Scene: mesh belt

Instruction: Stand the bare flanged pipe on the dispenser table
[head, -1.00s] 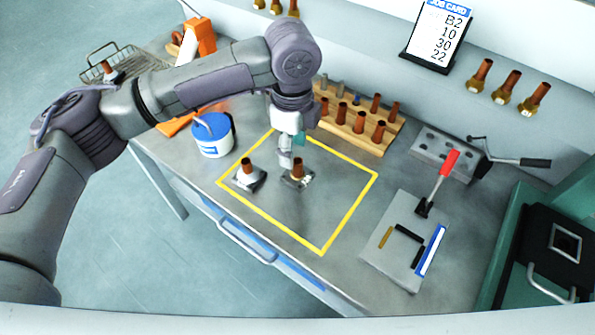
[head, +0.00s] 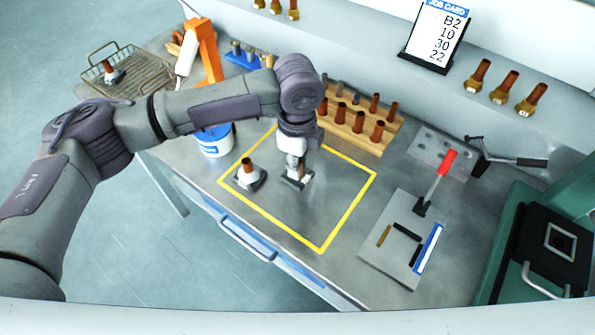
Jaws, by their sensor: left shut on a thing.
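A flanged pipe with a dark square base plate (head: 297,181) stands inside the yellow outline on the grey workbench. Before, its brown pipe showed bare, with no white collar. My left gripper (head: 295,165) points down over it and is shut on it; the fingers hide most of the pipe. The plate seems to be at the bench surface; I cannot tell if it touches. A second flanged pipe (head: 248,173), with a white collar around its foot, stands to the left. My right gripper is not in view. I cannot tell which surface is the dispenser table.
An orange stand (head: 208,50) with a white tube and a wire basket (head: 128,74) are at the back left. A wooden rack (head: 360,125) of brown pipes is behind; a red-handled clamp (head: 440,175) is right. The outline's front is clear.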

